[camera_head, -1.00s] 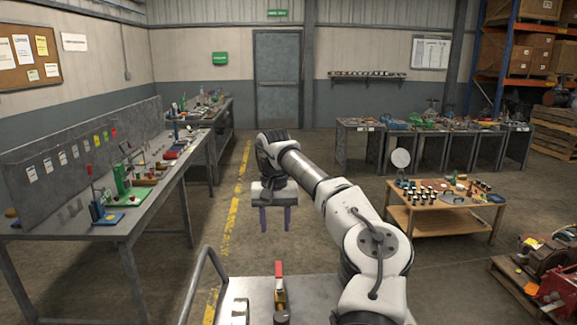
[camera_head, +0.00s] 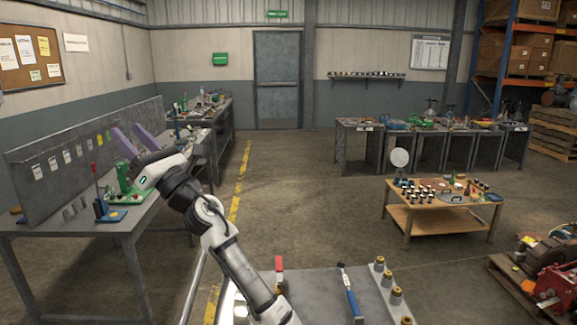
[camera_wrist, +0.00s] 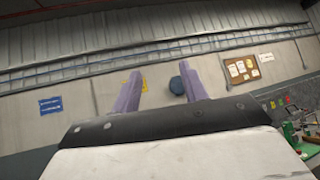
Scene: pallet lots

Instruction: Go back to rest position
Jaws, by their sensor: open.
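My gripper (camera_head: 131,143) is at the left in the head view, raised in front of the long grey workbench (camera_head: 120,224), with its two purple fingers spread and pointing up and left. In the wrist view my gripper (camera_wrist: 162,92) is open with nothing between its fingers. Behind the fingers the wrist view shows the wall, a blue sign (camera_wrist: 50,105) and a cork board (camera_wrist: 242,69), seen tilted.
My deck at the bottom carries a red-handled tool (camera_head: 279,264), a blue-handled tool (camera_head: 354,303) and several brass-topped cylinders (camera_head: 388,279). A wooden table (camera_head: 440,220) with small parts stands at right. The floor between is clear.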

